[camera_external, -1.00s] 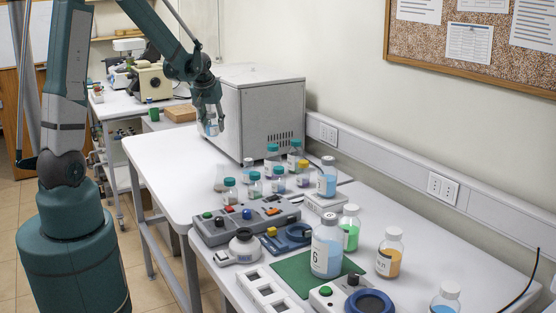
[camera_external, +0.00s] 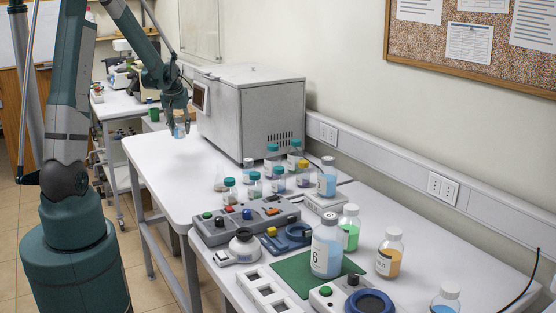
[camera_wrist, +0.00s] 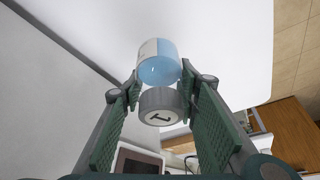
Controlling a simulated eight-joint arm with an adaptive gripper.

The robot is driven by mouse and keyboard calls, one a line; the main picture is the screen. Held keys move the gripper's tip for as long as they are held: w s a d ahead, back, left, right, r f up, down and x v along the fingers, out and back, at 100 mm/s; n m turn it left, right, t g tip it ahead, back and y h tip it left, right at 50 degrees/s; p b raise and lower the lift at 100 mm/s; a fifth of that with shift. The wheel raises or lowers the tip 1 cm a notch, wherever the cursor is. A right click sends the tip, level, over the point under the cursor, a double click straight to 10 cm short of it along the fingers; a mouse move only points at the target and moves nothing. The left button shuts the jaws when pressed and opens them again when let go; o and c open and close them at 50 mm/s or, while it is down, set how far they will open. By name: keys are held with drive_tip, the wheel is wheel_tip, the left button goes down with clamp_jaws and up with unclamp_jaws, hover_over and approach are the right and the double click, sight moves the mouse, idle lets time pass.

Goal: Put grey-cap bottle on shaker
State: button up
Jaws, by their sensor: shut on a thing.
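My gripper (camera_external: 179,112) is shut on a grey-cap bottle (camera_external: 179,130) with blue liquid and a white label, held above the far white table, left of the big grey box. In the wrist view the bottle (camera_wrist: 158,62) hangs between the two green fingers (camera_wrist: 160,95), its grey cap marked "1" toward the camera. A device with a round blue top (camera_external: 370,302) stands at the front of the near table; I cannot tell for sure that it is the shaker. A smaller blue device (camera_external: 287,238) stands behind it.
Several teal-cap bottles (camera_external: 254,186) stand beside the grey box (camera_external: 262,118). A large grey-cap bottle (camera_external: 327,250) stands on a green mat (camera_external: 290,272). A button panel (camera_external: 240,222) and an orange-liquid bottle (camera_external: 389,258) are nearby. The far table's left part (camera_external: 165,165) is clear.

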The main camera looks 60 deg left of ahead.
drive_tip(key=shift+s+a+f, duration=0.1)
drive_tip(key=shift+a, duration=0.2)
drive_tip(key=shift+f, duration=0.15)
drive_tip(key=shift+f, duration=2.8)
drive_tip(key=shift+f, duration=2.05)
drive_tip(key=shift+f+b, duration=0.1)
drive_tip(key=shift+b, duration=0.25)
drive_tip(key=o, duration=0.6)
drive_tip(key=shift+f, duration=0.1)
drive_tip(key=shift+c, duration=0.2)
drive_tip(key=o, duration=0.4)
